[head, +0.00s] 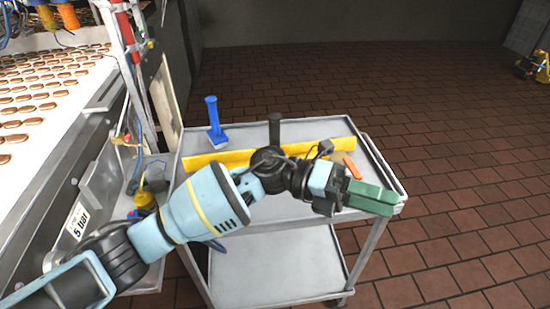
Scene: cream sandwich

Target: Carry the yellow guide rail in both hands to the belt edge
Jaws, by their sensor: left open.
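The yellow guide rail (225,155) lies across the top shelf of a grey cart. My left arm crosses in front of its middle and hides part of it. My left gripper (388,201) has green fingers and is over the cart's right front corner, to the right of and nearer than the rail's right end. It is open, and no object shows in it. The belt (75,62) is at the left, covered with rows of brown round biscuits, with a grey metal edge (108,92) along its right side. My right gripper is out of view.
On the cart (352,128) stand a blue scraper-like tool (213,122) and a dark upright handle (274,128). A small orange item (352,166) lies near the rail's right end.

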